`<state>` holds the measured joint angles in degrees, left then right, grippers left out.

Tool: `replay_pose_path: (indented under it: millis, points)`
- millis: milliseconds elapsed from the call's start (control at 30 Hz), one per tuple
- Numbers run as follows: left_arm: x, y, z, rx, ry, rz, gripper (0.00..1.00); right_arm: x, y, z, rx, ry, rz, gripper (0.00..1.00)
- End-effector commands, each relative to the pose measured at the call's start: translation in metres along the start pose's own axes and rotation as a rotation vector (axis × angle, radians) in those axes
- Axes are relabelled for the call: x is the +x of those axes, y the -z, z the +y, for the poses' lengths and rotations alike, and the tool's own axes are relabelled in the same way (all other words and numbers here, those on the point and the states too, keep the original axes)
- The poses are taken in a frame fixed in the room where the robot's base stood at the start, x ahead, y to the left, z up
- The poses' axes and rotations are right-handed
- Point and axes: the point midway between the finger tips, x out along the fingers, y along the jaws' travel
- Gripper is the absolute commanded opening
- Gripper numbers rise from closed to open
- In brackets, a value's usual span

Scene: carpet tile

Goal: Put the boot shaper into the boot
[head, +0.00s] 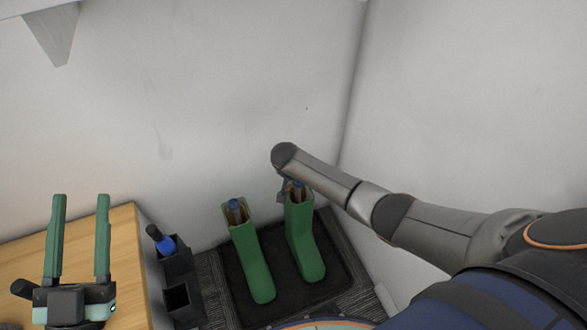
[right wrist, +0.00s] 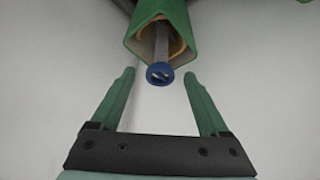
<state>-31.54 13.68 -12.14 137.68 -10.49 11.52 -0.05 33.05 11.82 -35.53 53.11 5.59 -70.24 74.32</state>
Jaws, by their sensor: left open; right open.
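Two green boots stand side by side, a left boot (head: 250,255) and a right boot (head: 306,245). A shaper with a blue end (head: 234,205) sits in the left boot's opening, and another shaper (head: 297,184) sits in the right boot's opening. In the right wrist view a blue shaper end (right wrist: 159,74) sticks out of a green boot opening (right wrist: 160,15), between my open right fingertips (right wrist: 158,80). No grip on it shows. In the head view my right gripper (head: 283,192) is at the right boot's top, partly hidden by my arm. My left gripper (head: 80,200) is open and empty.
The boots stand on a dark mat (head: 232,285) near the wall corner. A black holder (head: 178,262) with compartments stands left of them, with a blue and black item (head: 164,242) in it. A wooden table (head: 125,245) is at left. White walls enclose the back and right.

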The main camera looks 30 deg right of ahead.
Motion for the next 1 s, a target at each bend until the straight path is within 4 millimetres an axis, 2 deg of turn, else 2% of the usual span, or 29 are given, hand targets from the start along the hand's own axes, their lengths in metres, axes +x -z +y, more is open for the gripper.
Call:
replay_pose_path:
  millis: [233, 467, 700, 1000]
  points:
    - [-0.011, -0.056, 0.006, -0.072, 0.004, -0.247, 0.50, -0.021, 0.001, 0.000, 0.001, 0.000, -0.001, 0.79]
    - [-0.035, -0.107, 0.017, -0.137, 0.001, -0.474, 0.50, -0.039, 0.001, 0.000, 0.001, 0.001, 0.000, 0.79]
    - [-0.070, -0.151, 0.034, -0.207, -0.010, -0.705, 0.50, -0.059, 0.001, -0.001, 0.001, 0.003, 0.000, 0.79]
    - [-0.125, -0.192, 0.060, -0.292, -0.034, -0.980, 0.50, -0.084, 0.001, -0.001, 0.001, 0.003, 0.000, 0.79]
